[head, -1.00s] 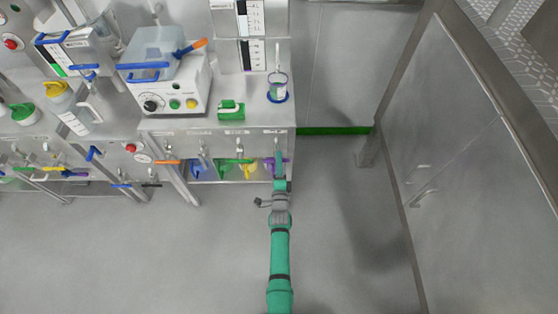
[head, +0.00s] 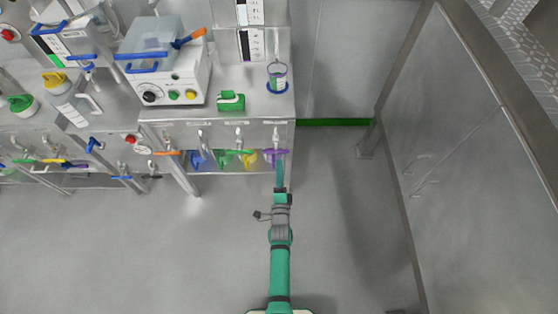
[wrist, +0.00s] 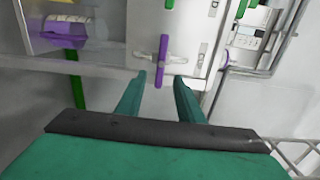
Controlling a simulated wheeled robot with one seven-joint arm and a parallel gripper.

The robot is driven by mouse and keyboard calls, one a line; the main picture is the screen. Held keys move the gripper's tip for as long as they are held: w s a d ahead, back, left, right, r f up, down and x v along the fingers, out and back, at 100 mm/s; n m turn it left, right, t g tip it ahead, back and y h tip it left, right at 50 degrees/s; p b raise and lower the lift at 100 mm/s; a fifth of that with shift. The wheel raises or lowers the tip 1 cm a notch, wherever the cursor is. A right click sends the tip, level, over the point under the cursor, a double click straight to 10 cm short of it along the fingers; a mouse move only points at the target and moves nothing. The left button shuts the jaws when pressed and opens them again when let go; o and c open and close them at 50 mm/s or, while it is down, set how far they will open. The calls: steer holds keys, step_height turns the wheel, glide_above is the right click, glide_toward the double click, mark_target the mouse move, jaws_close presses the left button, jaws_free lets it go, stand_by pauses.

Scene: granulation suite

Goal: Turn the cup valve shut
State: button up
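A purple valve lever (head: 275,154) is at the right end of the row of valves on the bench front, below the clear cup (head: 277,78) with a blue base. In the wrist view the purple lever (wrist: 162,60) stands upright in the picture, across a metal fitting on a pale panel. My gripper (wrist: 161,76) is open and empty. Its two green fingers are apart, with the lever's lower end seen between and just beyond their tips. In the head view my gripper (head: 280,168) is close below the lever; contact cannot be told.
More valves with coloured levers, including yellow (head: 247,157) and orange (head: 167,153), line the bench front to the left. A green object (head: 231,102) and a white machine (head: 165,75) stand on the bench. A metal cabinet (head: 470,170) is at right. The floor (head: 180,250) is clear.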

steer(key=shift+s, duration=1.05)
steer(key=s+r+n+g, duration=0.15)
steer(key=s+n, duration=0.25)
steer(key=s, duration=0.6)
steer(key=s+r+n, duration=0.3)
steer(key=s+n, duration=0.1)
steer(key=s, duration=0.6)
steer(key=s+a+r+n+g, duration=0.1)
steer(key=s+r+n, duration=0.9)
steer(key=s+r, duration=0.7)
steer(key=shift+r, duration=0.25)
